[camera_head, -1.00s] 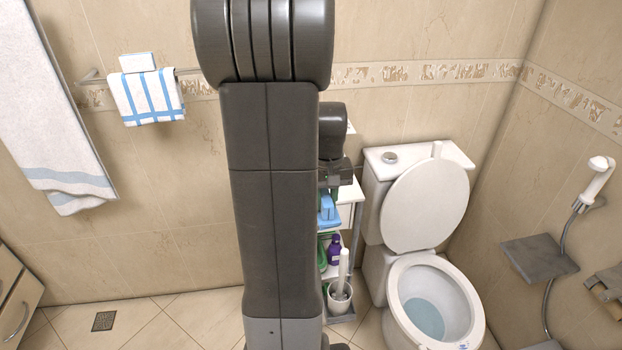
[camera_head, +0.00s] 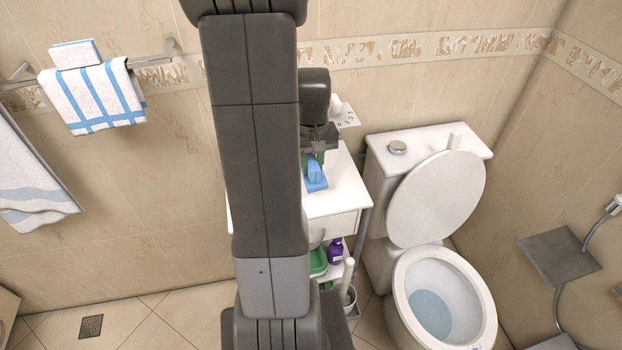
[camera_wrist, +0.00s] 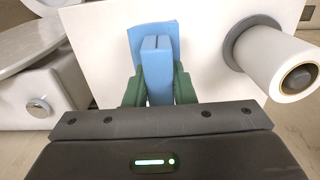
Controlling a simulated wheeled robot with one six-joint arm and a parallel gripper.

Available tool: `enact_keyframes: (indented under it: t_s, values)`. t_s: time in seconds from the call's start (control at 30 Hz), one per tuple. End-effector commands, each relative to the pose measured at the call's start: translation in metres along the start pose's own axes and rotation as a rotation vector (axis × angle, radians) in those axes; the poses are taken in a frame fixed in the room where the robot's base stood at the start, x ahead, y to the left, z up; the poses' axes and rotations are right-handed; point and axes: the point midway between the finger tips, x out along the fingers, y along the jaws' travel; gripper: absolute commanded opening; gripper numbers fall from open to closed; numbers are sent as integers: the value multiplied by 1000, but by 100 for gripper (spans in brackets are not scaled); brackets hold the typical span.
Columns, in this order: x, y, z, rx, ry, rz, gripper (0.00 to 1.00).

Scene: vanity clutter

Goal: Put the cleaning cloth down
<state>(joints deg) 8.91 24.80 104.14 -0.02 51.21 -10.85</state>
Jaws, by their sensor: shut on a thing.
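The blue cleaning cloth (camera_head: 316,183) shows in the head view over the white top of a small cabinet (camera_head: 343,200). In the wrist view the cloth (camera_wrist: 157,68) has a raised ridge and a flat part spread beneath it. My gripper (camera_wrist: 158,88), with green fingers, is shut on the ridge. In the head view my gripper (camera_head: 314,158) points down at the cabinet top, partly hidden behind my arm. I cannot tell whether the flat part touches the white surface.
A white cylinder with a grey base ring (camera_wrist: 275,58) stands right of the cloth in the wrist view. The toilet (camera_head: 437,215) is right of the cabinet. A purple bottle (camera_head: 335,251) sits on a lower shelf. A striped towel (camera_head: 95,98) hangs at left.

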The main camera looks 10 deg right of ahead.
Motion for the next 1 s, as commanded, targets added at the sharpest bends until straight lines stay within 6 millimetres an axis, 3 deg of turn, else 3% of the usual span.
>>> enact_keyframes:
  t_s: [0.47,0.9,0.93,1.0]
  values:
    - [54,0,0,0,-2,0,0]
    - [62,0,0,0,1,0,0]
    - [61,0,0,0,1,0,27]
    - [60,0,0,0,1,0,41]
